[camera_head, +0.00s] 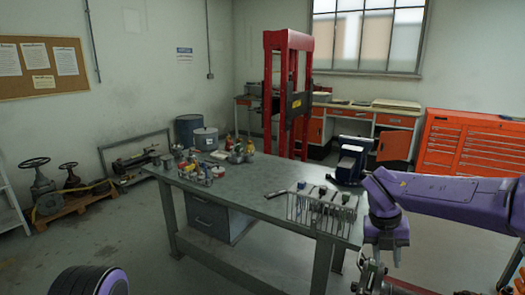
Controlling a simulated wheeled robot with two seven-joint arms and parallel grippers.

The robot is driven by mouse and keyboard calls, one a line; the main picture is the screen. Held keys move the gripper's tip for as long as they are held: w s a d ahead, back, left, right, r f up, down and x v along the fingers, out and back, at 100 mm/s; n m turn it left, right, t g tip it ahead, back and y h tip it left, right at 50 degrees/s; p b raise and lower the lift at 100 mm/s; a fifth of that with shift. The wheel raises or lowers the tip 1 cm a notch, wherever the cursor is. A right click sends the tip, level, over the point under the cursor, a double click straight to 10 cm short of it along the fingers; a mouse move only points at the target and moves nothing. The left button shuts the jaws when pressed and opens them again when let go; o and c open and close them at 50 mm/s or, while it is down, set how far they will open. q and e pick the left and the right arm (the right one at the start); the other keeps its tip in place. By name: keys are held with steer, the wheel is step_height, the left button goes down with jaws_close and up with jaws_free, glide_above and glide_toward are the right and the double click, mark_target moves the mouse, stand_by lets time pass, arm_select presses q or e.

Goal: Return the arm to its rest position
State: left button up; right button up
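My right arm (430,190) is purple and reaches in from the right edge, past the right front corner of the table. Its gripper (372,278) hangs down at the bottom edge, beside the wire rack. The fingers are small and partly cut off, so I cannot tell whether they are open or shut. I see nothing clearly held. A rounded purple and black part of my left arm (90,281) shows at the bottom left; the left gripper is out of view. Gate valves with handwheels (42,185) stand on a wooden pallet (72,205) at the far left.
A grey workbench (255,190) fills the middle, with bottles and cans (238,150) at its far left. A wire rack (322,208) hangs on its right front edge. A red press (290,90) and orange cabinets (465,145) stand behind. The floor at front left is clear.

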steer(key=s+d+f+n+t+h, duration=0.1)
steer(key=d+f+n+t+h, duration=0.15)
steer(key=f+n, duration=0.6)
steer(key=s+d+f+n+t+h, duration=0.15)
steer(key=f+n+t+h, duration=0.25)
steer(key=f+n, duration=0.5)
steer(key=s+a+f+n+y, duration=0.1)
steer(key=s+f+n, duration=0.3)
steer(key=s, duration=0.1)
steer(key=s+a+f+n+y+b, duration=0.1)
steer(key=s+a+f+n+y, duration=0.1)
steer(key=s+f+n, duration=0.3)
steer(key=s+a+f+n+y, duration=0.1)
steer(key=s+f+n+y, duration=0.1)
steer(key=s+f+n, duration=0.2)
steer(key=shift+s+a+f+n, duration=0.15)
steer(key=shift+s+f+n, duration=0.15)
steer(key=shift+s, duration=0.25)
arm_select(q)
steer(key=shift+b+x, duration=0.45)
steer(key=shift+x, duration=0.65)
arm_select(e)
steer(key=s+f+n+g, duration=0.1)
steer(key=s+f, duration=0.1)
steer(key=s, duration=0.5)
steer(key=s+f+n+g, duration=0.2)
steer(key=s+f, duration=0.1)
steer(key=s, duration=0.5)
steer(key=shift+f+y, duration=0.2)
steer(key=shift+y, duration=0.25)
